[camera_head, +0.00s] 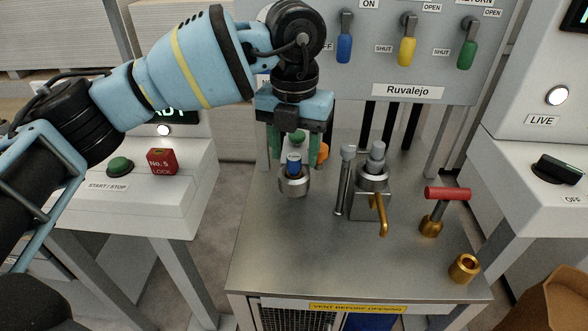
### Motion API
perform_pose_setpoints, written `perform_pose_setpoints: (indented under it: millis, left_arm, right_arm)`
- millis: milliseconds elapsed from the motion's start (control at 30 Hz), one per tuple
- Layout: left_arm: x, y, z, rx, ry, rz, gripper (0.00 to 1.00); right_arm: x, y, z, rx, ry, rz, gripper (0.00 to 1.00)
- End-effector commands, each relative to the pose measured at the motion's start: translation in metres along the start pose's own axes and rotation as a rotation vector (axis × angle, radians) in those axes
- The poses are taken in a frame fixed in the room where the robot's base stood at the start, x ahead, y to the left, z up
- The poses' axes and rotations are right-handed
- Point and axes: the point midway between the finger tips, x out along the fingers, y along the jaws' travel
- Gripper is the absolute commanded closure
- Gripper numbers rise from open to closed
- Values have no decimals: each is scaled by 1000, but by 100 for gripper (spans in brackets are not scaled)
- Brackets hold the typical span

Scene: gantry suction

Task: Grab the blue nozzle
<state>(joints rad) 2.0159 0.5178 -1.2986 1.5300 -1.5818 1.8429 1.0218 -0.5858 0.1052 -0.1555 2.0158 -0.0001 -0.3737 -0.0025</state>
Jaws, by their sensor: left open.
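My right gripper is not in view.
A metal clamp with a brass handle (379,212) stands right of the nozzle. Further right are a red-handled valve (447,193) and a brass fitting (464,268). A panel (395,90) with several levers hangs behind. The front of the table (320,265) is clear.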

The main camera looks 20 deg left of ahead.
Motion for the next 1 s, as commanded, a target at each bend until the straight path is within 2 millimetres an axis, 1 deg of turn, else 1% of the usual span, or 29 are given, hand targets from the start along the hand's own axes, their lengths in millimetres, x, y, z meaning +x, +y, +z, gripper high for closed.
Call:
perform_pose_setpoints:
  millis: [100, 200, 300, 467, 500, 867, 900, 1000]
  left_arm:
    - [16, 1, 0, 0, 1, 1, 50]
    - [25, 1, 0, -1, 0, 1, 50]
    - [28, 1, 0, 0, -1, 0, 50]
    - [28, 1, 0, 0, -1, 0, 50]
    - [28, 1, 0, 0, -1, 0, 51]
    - [28, 1, 0, 0, -1, 0, 98]
    - [28, 0, 0, 0, -2, 0, 100]
    - [28, 0, 0, 0, -2, 0, 100]
  right_arm:
    - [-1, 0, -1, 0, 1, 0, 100]
    - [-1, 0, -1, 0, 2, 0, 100]
    - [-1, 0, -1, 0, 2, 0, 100]
    - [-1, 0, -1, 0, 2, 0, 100]
    - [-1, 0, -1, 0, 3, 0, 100]
    - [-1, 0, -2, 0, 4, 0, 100]
    - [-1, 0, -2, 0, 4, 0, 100]
    - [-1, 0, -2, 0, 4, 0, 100]
